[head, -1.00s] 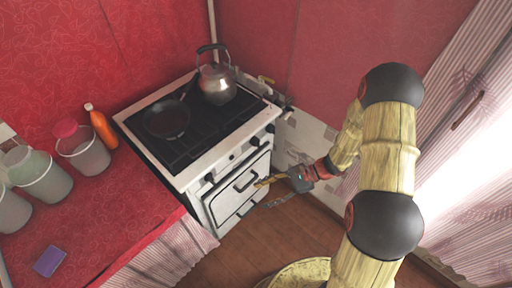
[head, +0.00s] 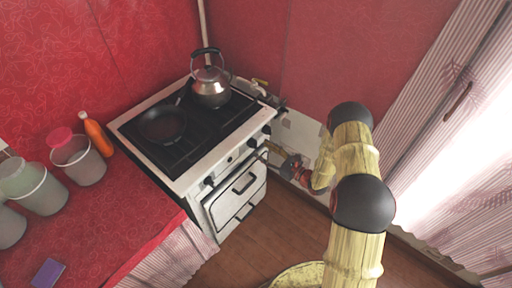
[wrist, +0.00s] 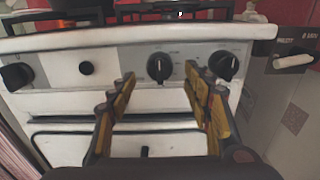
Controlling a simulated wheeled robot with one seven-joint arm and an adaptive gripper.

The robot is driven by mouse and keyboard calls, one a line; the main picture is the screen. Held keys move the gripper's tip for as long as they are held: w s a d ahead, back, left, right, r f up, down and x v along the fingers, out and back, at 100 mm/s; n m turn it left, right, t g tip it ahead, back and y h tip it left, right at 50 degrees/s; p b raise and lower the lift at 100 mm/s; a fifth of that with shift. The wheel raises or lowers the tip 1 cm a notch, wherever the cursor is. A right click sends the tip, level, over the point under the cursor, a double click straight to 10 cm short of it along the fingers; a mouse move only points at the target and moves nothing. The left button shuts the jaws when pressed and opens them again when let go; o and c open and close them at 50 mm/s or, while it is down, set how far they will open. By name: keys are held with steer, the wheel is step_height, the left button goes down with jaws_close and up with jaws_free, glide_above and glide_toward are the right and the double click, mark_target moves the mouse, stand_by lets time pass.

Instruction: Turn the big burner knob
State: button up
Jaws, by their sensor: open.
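The white stove (head: 212,172) has a row of black knobs on its front panel. In the wrist view they are a far left knob (wrist: 17,76), a small round button-like knob (wrist: 86,68), a middle-right knob (wrist: 159,67) and a right knob (wrist: 223,65). I cannot tell from markings which is the big burner knob. My gripper (wrist: 160,76) is open and faces the panel, with the middle-right knob between its fingertips in the picture. Contact is not visible.
A kettle (head: 211,92) and a frying pan (head: 162,126) stand on the cooktop. An oven door handle (head: 244,183) lies below the knobs. A red counter (head: 115,215) with an orange bottle (head: 97,136) and canisters adjoins on the left. Floor is clear in front.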

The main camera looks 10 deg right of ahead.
mark_target(256, 146)
steer(key=shift+b+x, duration=0.4)
steer(key=shift+x, duration=1.85)
steer(key=c, duration=1.1)
steer(key=shift+c, duration=0.3)
